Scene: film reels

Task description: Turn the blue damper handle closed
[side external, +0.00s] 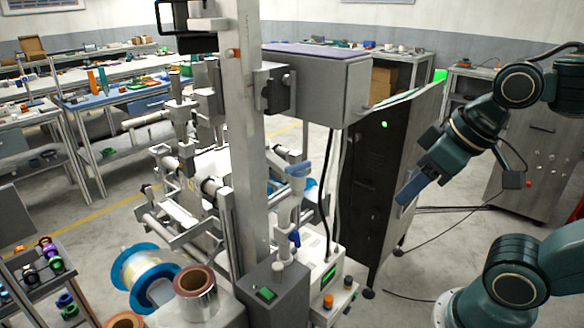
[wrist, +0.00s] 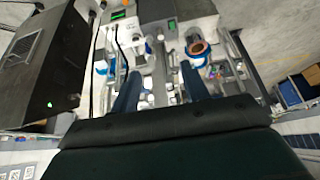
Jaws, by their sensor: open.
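A small dark-blue handle (side external: 295,238) sits on the pale upright fitting beside the white control box, in the middle of the side view. My gripper (side external: 404,197) is at the right of the side view, in the air, well apart from both blue parts. In the wrist view its two blue fingers (wrist: 160,84) are spread with nothing held.
A tall metal column (side external: 248,150) and a dark cabinet (side external: 375,185) flank the fittings. Black and white cables hang beside the control box (side external: 312,268). A blue-flanged reel (side external: 146,276) and a copper-coloured roll (side external: 195,281) stand at lower left. Open floor lies below my gripper.

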